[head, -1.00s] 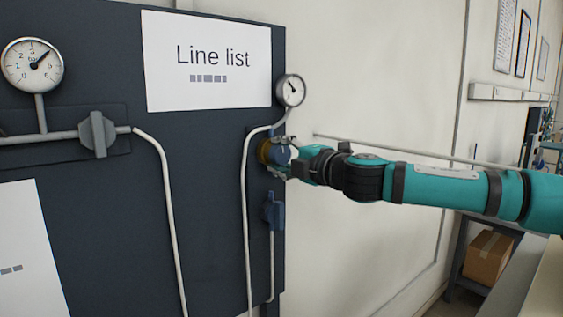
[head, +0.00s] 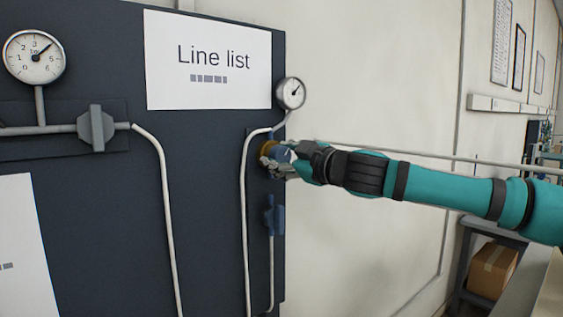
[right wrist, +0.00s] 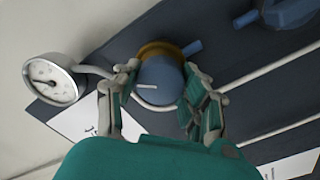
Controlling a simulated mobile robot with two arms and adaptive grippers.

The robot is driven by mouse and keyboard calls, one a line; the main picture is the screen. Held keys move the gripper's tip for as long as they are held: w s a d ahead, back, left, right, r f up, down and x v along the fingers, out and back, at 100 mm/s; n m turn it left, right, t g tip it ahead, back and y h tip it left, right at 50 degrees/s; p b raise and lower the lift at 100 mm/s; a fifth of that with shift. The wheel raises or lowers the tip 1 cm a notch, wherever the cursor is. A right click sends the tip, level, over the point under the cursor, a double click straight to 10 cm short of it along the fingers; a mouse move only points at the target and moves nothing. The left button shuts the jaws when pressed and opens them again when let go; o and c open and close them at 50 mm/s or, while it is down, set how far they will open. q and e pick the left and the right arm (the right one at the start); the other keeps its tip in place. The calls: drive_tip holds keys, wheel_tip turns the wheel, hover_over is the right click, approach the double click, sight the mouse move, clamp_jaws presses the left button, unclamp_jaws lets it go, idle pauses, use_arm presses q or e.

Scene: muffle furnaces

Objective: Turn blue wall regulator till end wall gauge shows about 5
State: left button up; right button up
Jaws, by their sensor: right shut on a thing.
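The blue wall regulator (head: 281,154) has a round blue knob and a brass collar, at the right edge of the dark panel. My right gripper (head: 274,161) is shut on it. In the right wrist view the fingers (right wrist: 158,92) hold the blue knob (right wrist: 161,76) from both sides, with a pale mark on its face. The end wall gauge (head: 291,93) is the small round dial above; its needle points to the upper right. Its numbers are too small to read. It also shows tilted in the right wrist view (right wrist: 52,80). My left gripper is out of view.
A blue valve (head: 273,214) sits on the pipe below the regulator. A larger gauge (head: 35,56) and a grey knob (head: 97,128) are at the left. A Line list sheet (head: 208,60) hangs on the panel. A cardboard box (head: 492,270) stands on a shelf at right.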

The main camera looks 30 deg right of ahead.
drive_tip(key=shift+f+m, duration=0.1)
drive_tip(key=shift+m, duration=0.5)
drive_tip(key=o, duration=1.2)
drive_tip(key=s+d, duration=0.1)
drive_tip(key=s, duration=1.1)
